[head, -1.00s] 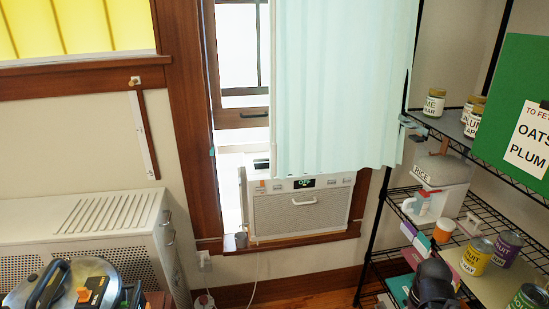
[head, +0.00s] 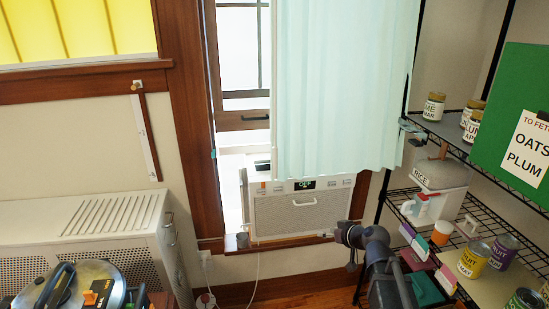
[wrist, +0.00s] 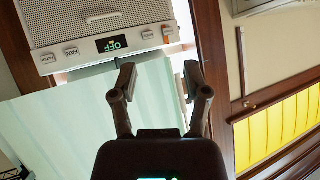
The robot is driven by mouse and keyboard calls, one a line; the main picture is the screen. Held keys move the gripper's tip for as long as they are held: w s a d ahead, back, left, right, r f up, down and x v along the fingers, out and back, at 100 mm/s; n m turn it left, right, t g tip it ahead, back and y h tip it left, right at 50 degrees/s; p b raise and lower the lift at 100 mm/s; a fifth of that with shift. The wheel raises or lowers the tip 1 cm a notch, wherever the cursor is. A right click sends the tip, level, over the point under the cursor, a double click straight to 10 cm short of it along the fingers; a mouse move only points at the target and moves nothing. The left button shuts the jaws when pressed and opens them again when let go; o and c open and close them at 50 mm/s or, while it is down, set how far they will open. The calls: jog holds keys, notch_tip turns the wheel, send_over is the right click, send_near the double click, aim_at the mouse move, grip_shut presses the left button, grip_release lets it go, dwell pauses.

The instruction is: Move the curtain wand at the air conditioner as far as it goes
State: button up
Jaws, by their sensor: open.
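The pale teal curtain (head: 340,90) hangs over the right part of the window, its lower edge at the top of the white air conditioner (head: 300,208). I cannot make out a separate wand along the curtain. My gripper is low at the right of the air conditioner in the head view, where its fingertips are unclear. In the wrist view, my gripper (wrist: 162,80) is open and empty, its two dark fingers spread before the curtain (wrist: 100,115). The air conditioner (wrist: 100,28) appears upside down above them, its display reading OFF. Any contact with the curtain cannot be told.
A black wire shelf (head: 455,135) with jars, cans and a rice container (head: 440,175) stands close on the right. A white slatted cabinet (head: 110,215) and a pot (head: 75,285) are at the left.

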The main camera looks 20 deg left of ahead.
aim_at(276, 161)
jog(key=w+a+r+t+y+p, duration=0.1)
jog(key=w+a+r+t, duration=0.2)
jog(key=a+r, duration=0.3)
jog(key=w+a+r+t+y+p, duration=0.1)
jog(key=w+a+r+t, duration=0.2)
jog(key=a+r, duration=0.3)
jog(key=a+t, duration=0.1)
jog(key=a, duration=0.2)
jog(key=shift+r, duration=0.3)
jog(key=shift+w+y, duration=0.1)
jog(key=shift+y, duration=0.2)
jog(key=x, duration=1.3)
jog(key=shift+w+a, duration=0.2)
jog(key=shift+w, duration=0.1)
grip_shut()
